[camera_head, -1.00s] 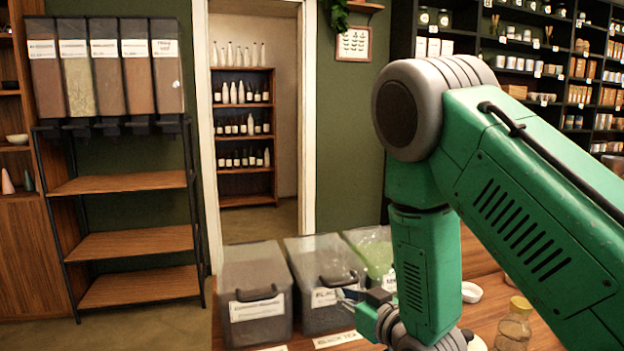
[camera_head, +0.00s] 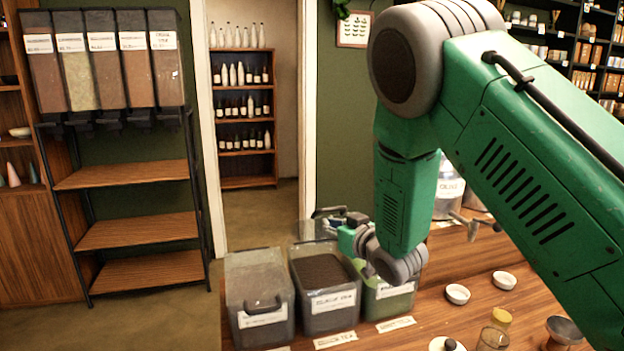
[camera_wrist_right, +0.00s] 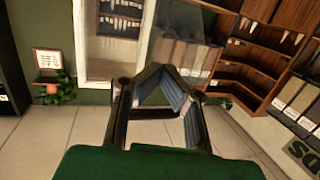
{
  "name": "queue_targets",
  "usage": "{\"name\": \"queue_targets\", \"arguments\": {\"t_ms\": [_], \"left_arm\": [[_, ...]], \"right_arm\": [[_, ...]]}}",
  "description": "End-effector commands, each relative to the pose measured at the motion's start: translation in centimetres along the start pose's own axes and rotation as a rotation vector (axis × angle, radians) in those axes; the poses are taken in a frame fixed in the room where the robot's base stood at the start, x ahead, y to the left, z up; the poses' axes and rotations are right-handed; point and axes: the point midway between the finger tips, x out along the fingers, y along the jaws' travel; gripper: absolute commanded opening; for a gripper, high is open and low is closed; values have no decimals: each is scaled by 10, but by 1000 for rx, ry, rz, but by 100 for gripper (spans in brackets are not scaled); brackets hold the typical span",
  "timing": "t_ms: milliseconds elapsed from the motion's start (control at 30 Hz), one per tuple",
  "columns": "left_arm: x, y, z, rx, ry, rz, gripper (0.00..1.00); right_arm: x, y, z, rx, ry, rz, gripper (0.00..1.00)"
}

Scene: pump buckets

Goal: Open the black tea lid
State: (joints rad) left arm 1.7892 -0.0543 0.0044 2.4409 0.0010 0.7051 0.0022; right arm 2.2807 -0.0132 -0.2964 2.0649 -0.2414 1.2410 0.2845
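The black tea bin (camera_head: 325,298) is the middle of three clear bins on the counter. Its top is uncovered and dark tea fills it. A clear lid (camera_head: 308,230) stands raised behind the bin, partly hidden by my gripper. My right gripper (camera_head: 328,213) is at the lid's upper edge, above the back of the bin, pointing left. In the right wrist view, the fingertips of my right gripper (camera_wrist_right: 161,70) meet, with nothing clearly visible between them. I cannot tell whether it touches the lid. My left gripper is out of view.
A lidded bin (camera_head: 260,315) stands to the left and a green tea bin (camera_head: 390,303) to the right, partly under my arm. White bowls (camera_head: 458,294) and a yellow-capped jar (camera_head: 494,335) sit on the wooden counter (camera_head: 440,325). A rack (camera_head: 130,232) stands behind left.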

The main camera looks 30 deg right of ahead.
Motion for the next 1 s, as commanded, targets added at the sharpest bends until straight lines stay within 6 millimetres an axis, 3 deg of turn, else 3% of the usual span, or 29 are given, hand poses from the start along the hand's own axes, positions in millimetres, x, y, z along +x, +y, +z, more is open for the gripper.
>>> {"name": "queue_targets", "arguments": {"t_ms": [433,700,1000], "left_arm": [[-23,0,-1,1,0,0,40],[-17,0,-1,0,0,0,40],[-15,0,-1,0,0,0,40]], "right_arm": [[68,20,-48,0,2,1,0],[112,29,-54,-1,1,0,0],[132,36,-57,0,-1,0,0]]}}
